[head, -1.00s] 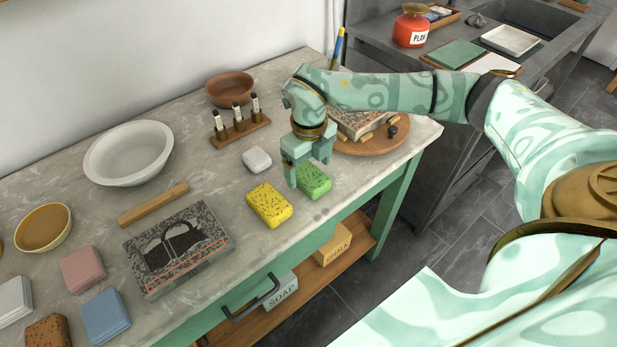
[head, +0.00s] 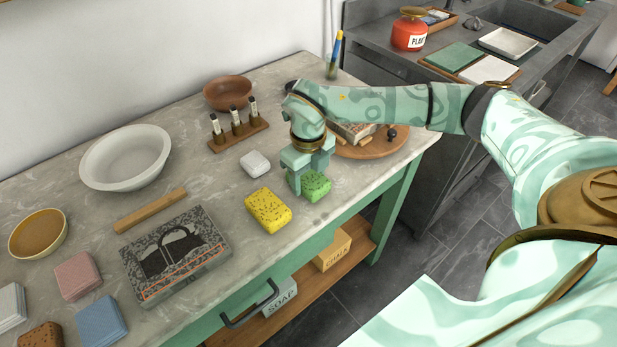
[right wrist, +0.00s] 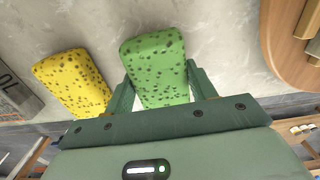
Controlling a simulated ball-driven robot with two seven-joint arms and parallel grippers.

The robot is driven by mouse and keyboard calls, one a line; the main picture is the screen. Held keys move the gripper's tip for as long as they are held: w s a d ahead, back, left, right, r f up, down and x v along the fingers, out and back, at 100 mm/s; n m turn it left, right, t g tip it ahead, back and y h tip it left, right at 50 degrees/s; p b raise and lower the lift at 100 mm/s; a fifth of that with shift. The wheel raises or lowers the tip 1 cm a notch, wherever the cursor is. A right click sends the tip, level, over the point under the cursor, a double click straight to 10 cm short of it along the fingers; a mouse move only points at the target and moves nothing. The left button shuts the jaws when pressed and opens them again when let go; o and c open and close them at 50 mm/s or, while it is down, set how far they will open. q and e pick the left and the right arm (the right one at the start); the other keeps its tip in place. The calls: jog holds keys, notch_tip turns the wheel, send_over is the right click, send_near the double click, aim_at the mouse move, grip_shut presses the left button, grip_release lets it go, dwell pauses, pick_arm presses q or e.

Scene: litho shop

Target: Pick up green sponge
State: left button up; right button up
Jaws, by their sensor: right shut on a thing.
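The green sponge (head: 312,186) with dark specks lies near the front edge of the worktop, just right of a yellow sponge (head: 268,210). My right gripper (head: 309,188) reaches down over it and is shut on it. In the right wrist view the green sponge (right wrist: 157,68) sits between the two fingers (right wrist: 160,88), one on each side. The yellow sponge (right wrist: 72,82) lies apart to the left there. I cannot tell whether the green sponge is clear of the worktop. My left gripper is not in view.
A white block (head: 255,163) lies behind the yellow sponge. A round wooden board (head: 385,150) with items stands right of the gripper. A stand of small bottles (head: 238,137), a white basin (head: 125,157) and a litho stone (head: 185,272) occupy the worktop (head: 210,175).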

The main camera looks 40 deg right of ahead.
aim_at(308, 176)
notch_tip(308, 176, up, 3)
jog(key=shift+r+p, duration=0.15)
jog(key=shift+p, duration=0.4)
jog(key=s+a+r+p, duration=0.3)
jog(key=s+a+r, duration=0.5)
jog(key=s, duration=0.3)
jog(key=shift+a+r, duration=0.35)
jog(key=shift+r, duration=0.25)
jog(key=shift+o, duration=0.5)
